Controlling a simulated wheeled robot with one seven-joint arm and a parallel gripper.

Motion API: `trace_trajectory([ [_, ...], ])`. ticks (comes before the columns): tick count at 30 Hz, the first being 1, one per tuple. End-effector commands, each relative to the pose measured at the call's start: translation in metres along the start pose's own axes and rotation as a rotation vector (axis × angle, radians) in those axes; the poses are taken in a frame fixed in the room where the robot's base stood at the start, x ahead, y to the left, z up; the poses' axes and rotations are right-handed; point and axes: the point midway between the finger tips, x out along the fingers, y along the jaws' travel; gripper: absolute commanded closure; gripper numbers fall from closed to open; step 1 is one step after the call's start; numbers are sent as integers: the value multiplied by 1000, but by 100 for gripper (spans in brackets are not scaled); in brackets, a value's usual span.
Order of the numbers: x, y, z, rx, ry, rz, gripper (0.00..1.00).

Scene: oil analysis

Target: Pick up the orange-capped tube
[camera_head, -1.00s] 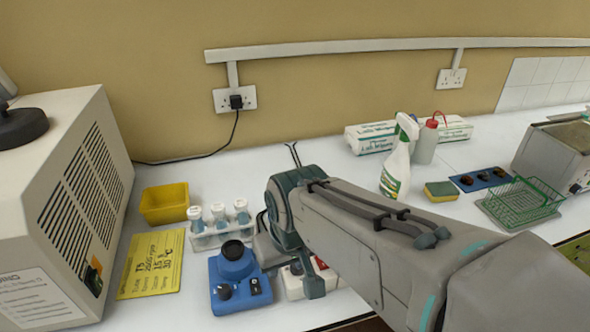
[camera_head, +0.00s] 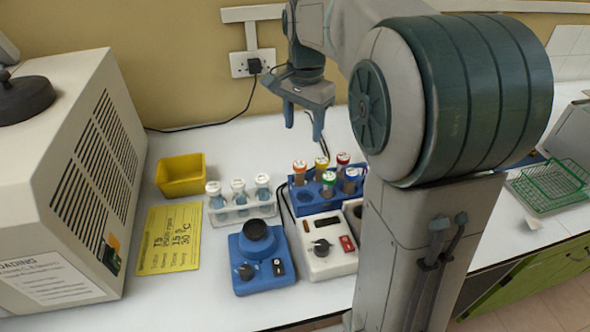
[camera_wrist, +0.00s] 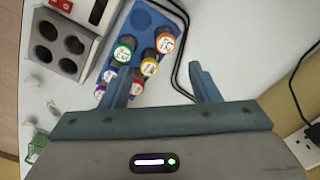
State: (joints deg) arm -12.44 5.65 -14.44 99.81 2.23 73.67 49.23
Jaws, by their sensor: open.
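The orange-capped tube (camera_head: 300,167) stands upright in the blue rack (camera_head: 297,200), at its left rear corner. It also shows in the wrist view (camera_wrist: 165,43), its cap up and its body partly hidden. Beside it stand yellow, red, green and blue-capped tubes. My gripper (camera_head: 304,124) is open and empty, pointing down above and behind the rack. In the wrist view the open fingers (camera_wrist: 162,75) lie either side of the yellow and orange caps' area, and the left finger partly overlaps the nearby tubes. I see no contact with the orange-capped tube.
A clear rack of white-capped tubes (camera_head: 239,190) stands left of the blue rack. A blue device (camera_head: 262,262) and a white device (camera_head: 322,251) stand in front. A black cable (camera_wrist: 183,50) runs beside the rack. A yellow tray (camera_head: 181,176) and a large machine are at left.

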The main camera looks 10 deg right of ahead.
Motion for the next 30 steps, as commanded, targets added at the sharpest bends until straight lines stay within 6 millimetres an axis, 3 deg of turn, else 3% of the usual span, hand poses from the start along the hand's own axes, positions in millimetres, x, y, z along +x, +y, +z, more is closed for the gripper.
trace_trajectory([
  [7,8,-15,-8,80,-4,26,44],
  [16,64,-14,-7,78,-3,27,44],
  [26,93,-13,-7,78,-3,25,44],
  [30,115,-10,-7,78,-4,27,44],
])
